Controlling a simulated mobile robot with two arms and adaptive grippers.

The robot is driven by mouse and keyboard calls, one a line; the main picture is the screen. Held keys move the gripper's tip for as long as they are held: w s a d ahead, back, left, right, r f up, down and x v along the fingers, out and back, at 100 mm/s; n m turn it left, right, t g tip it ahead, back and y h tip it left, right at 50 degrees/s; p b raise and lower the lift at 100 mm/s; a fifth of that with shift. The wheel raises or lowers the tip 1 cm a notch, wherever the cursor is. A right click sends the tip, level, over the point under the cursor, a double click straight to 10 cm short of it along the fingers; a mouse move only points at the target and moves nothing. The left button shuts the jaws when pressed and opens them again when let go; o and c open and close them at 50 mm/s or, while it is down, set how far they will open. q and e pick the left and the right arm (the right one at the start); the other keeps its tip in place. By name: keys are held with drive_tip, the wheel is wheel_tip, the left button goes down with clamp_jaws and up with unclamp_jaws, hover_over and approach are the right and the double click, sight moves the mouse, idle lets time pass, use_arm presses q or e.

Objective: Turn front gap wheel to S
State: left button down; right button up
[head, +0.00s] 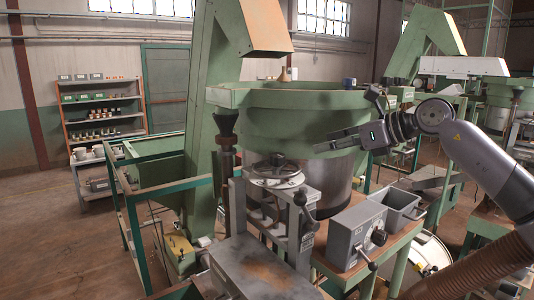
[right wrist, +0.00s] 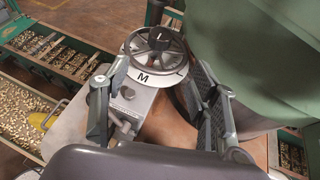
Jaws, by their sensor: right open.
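The front gap wheel (head: 275,170) is a grey spoked handwheel on a pale dial, on a grey metal block beside the green-rimmed bowl. In the right wrist view the wheel (right wrist: 157,50) shows a dark hub with a white mark; the dial letters M and L show on its near side. I see no S. My right gripper (head: 335,143) is to the right of the wheel and above it in the head view, apart from it. In the right wrist view its open fingers (right wrist: 160,78) point towards the wheel, with nothing between them. My left gripper is not in view.
The large green bowl (head: 300,125) stands close behind the wheel and fills the upper right of the right wrist view. A grey lever (head: 305,208) and a control box (head: 356,235) stand near the wheel. Trays of small metal parts (right wrist: 35,100) lie at left.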

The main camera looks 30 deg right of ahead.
approach(281, 156)
drive_tip(key=x, duration=0.7)
drive_tip(key=shift+d, duration=0.15)
drive_tip(key=shift+x, duration=1.05)
drive_tip(key=shift+w+f, duration=0.25)
drive_tip(key=shift+w, duration=0.4)
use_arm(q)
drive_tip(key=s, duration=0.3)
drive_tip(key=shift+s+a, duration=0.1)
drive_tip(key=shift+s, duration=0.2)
use_arm(e)
drive_tip(key=shift+s, duration=0.1)
drive_tip(key=shift+c, duration=0.4)
